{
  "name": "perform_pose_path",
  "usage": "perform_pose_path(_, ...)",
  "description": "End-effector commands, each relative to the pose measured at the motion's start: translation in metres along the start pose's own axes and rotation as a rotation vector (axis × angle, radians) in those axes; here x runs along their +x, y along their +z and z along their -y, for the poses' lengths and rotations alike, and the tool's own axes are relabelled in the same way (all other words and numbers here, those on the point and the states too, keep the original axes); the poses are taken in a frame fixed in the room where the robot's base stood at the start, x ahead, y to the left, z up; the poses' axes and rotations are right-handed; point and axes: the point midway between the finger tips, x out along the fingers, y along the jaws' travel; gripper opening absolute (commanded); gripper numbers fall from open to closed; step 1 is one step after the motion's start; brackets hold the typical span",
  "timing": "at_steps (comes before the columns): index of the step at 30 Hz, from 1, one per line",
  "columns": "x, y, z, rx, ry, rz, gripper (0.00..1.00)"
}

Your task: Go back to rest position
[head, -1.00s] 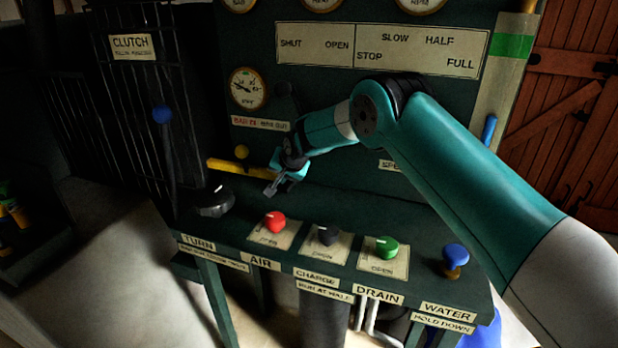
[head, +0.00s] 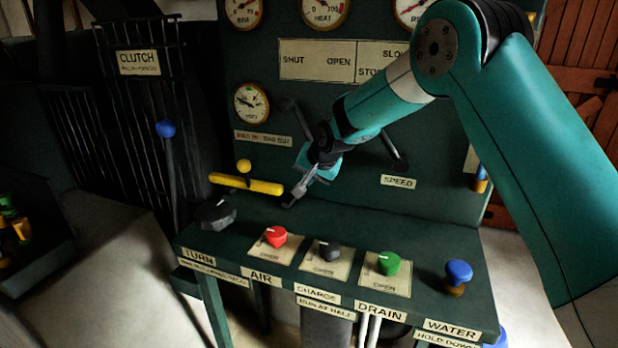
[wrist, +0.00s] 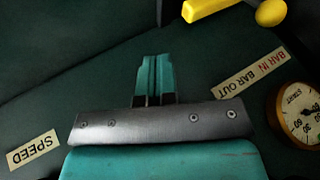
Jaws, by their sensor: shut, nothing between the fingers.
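My gripper (head: 302,188) is shut and empty. In the head view it hangs in front of the green panel, above the bench, just right of the end of the yellow bar (head: 246,184). In the wrist view the closed teal fingers (wrist: 155,78) point at the dark green surface and touch nothing that I can see. The yellow bar also shows at the top of the wrist view (wrist: 205,8). My teal arm comes in from the right and covers part of the panel and its labels.
The bench holds a red knob (head: 275,237), a black knob (head: 329,250), a green knob (head: 388,263), a blue button (head: 458,272) and a dark turn knob (head: 215,214). The blue-topped clutch lever (head: 166,130) stands left. Gauges and the "SPEED" label (head: 398,182) are on the panel.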

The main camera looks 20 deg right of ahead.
Motion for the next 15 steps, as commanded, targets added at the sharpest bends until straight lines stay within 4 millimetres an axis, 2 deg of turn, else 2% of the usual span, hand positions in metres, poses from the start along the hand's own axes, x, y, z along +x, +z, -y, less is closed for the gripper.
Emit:
perform_pose_path(6, -0.001, 0.000, 0.000, -0.001, 0.000, 0.001, 0.00)
perform_pose_path(8, -0.006, 0.002, 0.002, -0.011, -0.002, 0.007, 0.00)
perform_pose_path(11, -0.036, 0.012, 0.011, -0.064, -0.007, 0.045, 0.00)
perform_pose_path(14, -0.091, 0.038, 0.021, -0.173, -0.020, 0.123, 0.00)
perform_pose_path(15, -0.118, 0.053, 0.024, -0.230, -0.027, 0.163, 0.00)
